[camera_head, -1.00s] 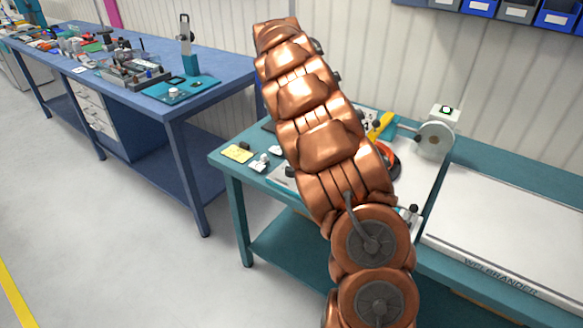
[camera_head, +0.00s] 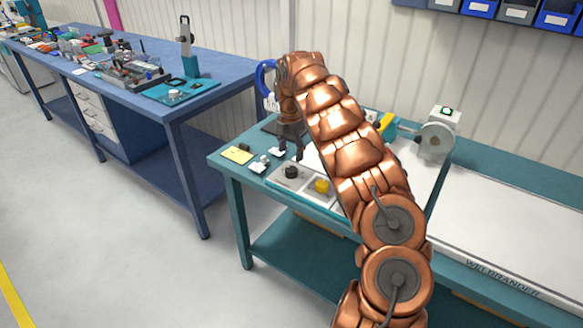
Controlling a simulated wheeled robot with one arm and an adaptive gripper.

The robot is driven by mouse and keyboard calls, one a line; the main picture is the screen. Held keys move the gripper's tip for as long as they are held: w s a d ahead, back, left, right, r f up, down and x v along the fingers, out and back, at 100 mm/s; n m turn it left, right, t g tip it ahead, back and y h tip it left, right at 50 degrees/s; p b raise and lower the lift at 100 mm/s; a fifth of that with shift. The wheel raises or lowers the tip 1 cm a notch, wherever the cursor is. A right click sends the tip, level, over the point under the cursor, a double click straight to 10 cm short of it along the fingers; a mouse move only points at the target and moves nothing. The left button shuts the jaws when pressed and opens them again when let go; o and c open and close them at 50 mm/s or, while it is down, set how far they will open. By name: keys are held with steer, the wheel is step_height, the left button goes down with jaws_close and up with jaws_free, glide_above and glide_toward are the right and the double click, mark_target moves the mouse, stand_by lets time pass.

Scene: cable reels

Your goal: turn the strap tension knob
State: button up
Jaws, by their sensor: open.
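A black round knob (camera_head: 291,172) and a yellow knob (camera_head: 322,186) sit on a light grey panel (camera_head: 303,187) at the front of the teal bench. I cannot tell from the picture which of them is the strap tension knob. My gripper (camera_head: 290,154) points down, open and empty, just behind and above the black knob, apart from it as far as I can see. My copper arm hides the panel's right side and the middle of the bench.
The teal bench (camera_head: 228,165) carries a yellow card (camera_head: 237,154), small white fittings (camera_head: 259,164), a grey wheel device (camera_head: 436,140) and a large white panel (camera_head: 510,225). A blue ring (camera_head: 264,78) shows behind my arm. A cluttered blue bench (camera_head: 215,70) stands left.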

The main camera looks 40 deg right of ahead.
mark_target(291, 168)
step_height(291, 168, down, 7)
steer(key=shift+f+p, duration=0.1)
steer(key=shift+p, duration=0.8)
steer(key=c, duration=1.1)
